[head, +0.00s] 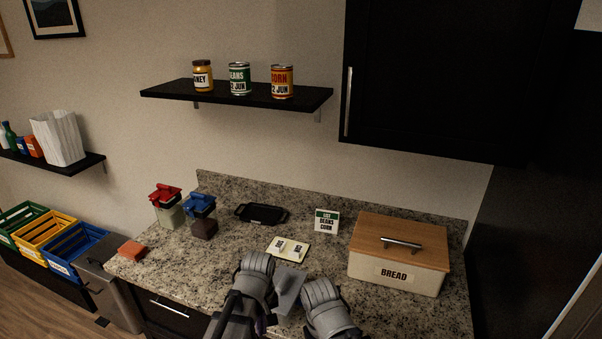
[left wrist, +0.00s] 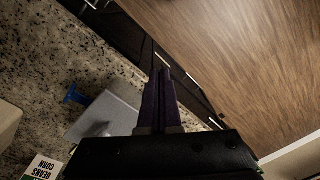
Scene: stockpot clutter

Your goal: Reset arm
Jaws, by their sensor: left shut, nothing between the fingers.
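My left gripper (left wrist: 163,95) is shut and empty, its dark purple fingers together in the left wrist view. It hangs near the counter's front edge, with the wood floor and dark cabinet fronts beyond it. In the head view my left arm is at the bottom middle, and its fingertips are hard to make out there. My right arm's grey wrist shows beside it at the bottom, but its gripper fingers are not seen.
The granite counter (head: 225,262) holds a bread box (head: 395,281), a small card (head: 289,249), a sign (head: 327,221), a black tray (head: 262,214), red-topped (head: 168,207) and blue-topped (head: 199,207) containers and a sponge (head: 132,250). A grey panel (head: 290,289) lies between my arms. Cans stand on the shelf (head: 220,92).

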